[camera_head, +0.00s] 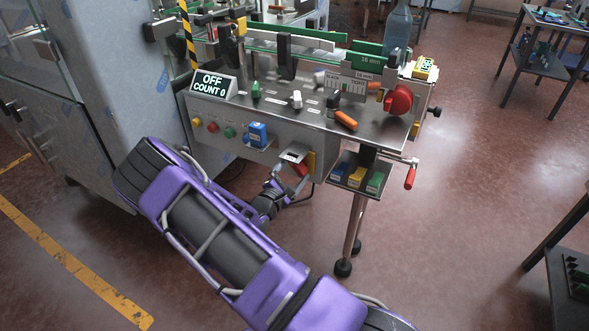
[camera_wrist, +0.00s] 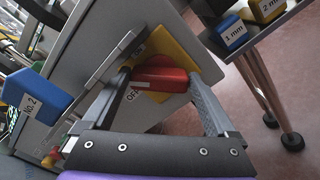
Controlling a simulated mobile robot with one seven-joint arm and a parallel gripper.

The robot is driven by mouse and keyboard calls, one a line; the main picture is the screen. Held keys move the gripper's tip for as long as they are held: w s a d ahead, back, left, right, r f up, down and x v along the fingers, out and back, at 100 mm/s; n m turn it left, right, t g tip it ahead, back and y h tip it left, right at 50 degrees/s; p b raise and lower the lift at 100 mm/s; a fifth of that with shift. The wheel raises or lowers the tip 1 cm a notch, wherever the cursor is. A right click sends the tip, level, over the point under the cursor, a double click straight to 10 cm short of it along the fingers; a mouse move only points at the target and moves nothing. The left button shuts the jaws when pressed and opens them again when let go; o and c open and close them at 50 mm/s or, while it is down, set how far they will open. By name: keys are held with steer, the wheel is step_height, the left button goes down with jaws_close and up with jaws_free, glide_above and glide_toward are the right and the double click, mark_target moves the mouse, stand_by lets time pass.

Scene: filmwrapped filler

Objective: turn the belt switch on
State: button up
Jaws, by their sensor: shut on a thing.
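The belt switch (camera_wrist: 160,78) is a red rotary handle on a yellow plate (camera_wrist: 192,45), low on the front of the grey machine panel. An "OFF" label (camera_wrist: 131,94) shows beside it in the wrist view. In the head view the red switch (camera_head: 300,169) is partly hidden under a small metal ledge. My gripper (camera_wrist: 157,82) has one finger on each side of the red handle and is shut on it. In the head view my gripper (camera_head: 290,178) reaches up to the switch from below left. The display (camera_head: 212,84) reads "OFF COUNT 0".
A blue block marked No. 2 (camera_wrist: 35,93) sticks out left of the switch. Several coloured buttons (camera_head: 212,127) are further left. A small tray (camera_head: 342,186) of labelled blocks and a red-handled crank (camera_head: 410,177) are at the right. The floor below is clear.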

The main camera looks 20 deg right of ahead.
steer(key=m, duration=0.1)
steer(key=m+b, duration=0.1)
steer(key=m, duration=0.2)
steer(key=shift+f+m, duration=0.25)
steer(key=shift+m, duration=0.05)
steer(key=shift+m+b, duration=1)
steer(key=shift+m, duration=0.9)
steer(key=o, duration=1)
steer(key=v, duration=1.7)
steer(key=shift+s+a+p, duration=0.2)
steer(key=shift+p, duration=0.1)
